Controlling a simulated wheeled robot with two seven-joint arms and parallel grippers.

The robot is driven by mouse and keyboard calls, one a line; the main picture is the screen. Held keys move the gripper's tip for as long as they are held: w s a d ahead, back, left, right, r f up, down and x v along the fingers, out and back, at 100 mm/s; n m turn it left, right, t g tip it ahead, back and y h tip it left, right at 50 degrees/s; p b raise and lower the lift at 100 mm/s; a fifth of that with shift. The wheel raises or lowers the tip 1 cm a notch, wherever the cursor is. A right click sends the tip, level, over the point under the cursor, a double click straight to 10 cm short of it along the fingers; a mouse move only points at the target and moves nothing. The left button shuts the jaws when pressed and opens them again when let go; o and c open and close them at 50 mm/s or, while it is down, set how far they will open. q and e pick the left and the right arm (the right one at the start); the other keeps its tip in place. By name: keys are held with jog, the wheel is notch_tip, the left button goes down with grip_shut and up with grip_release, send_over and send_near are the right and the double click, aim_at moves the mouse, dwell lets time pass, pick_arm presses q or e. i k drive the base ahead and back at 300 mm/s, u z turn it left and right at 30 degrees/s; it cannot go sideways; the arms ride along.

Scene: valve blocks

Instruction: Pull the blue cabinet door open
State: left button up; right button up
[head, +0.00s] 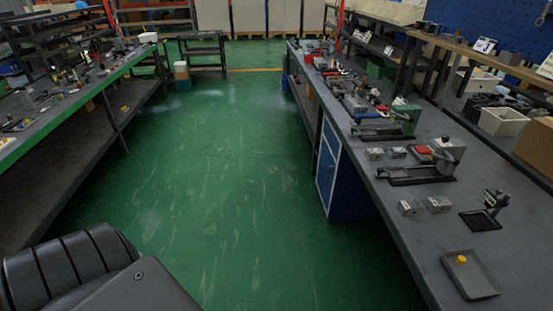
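The blue cabinet (355,190) stands under the right workbench, near the middle of the view. Its door (327,165) is blue with a pale frame and faces left into the aisle. The door looks closed, seen at a steep angle; no handle can be made out. Neither of my grippers is in the head view.
The long grey right workbench (400,226) carries metal blocks, fixtures and a tray with a yellow part (461,260). The left workbench (72,143) has a lower shelf. The green floor (220,190) between them is clear.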

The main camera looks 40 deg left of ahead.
aim_at(331, 149)
jog(key=u, duration=1.75)
jog(key=i, duration=2.2)
jog(key=z, duration=2.7)
